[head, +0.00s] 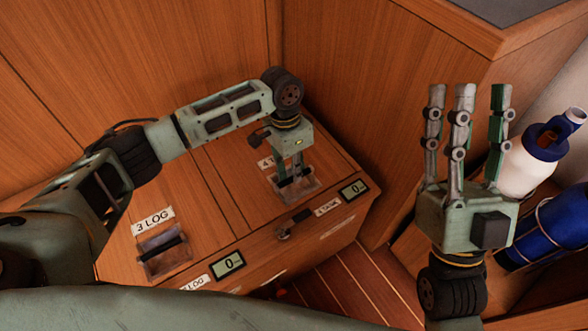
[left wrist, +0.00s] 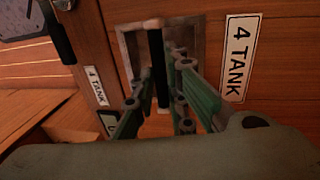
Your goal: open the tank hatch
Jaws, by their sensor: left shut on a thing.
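The tank hatch (head: 235,170) is a wooden lid in the bench top, labelled 4 TANK, and it looks flush with the bench. Its recessed metal pull has a dark bar handle (left wrist: 158,70). My left gripper (head: 294,182) points down into this recess, its fingers shut on the bar; in the left wrist view they lie on both sides of it. The fingers partly hide the handle in the head view. My right gripper (head: 467,97) is raised at the right, fingers pointing up, spread and empty.
The 3 LOG lid (head: 125,215) with its own recessed handle (head: 163,249) lies to the left. A latch (head: 292,224) and small displays (head: 353,189) sit along the bench's front edge.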

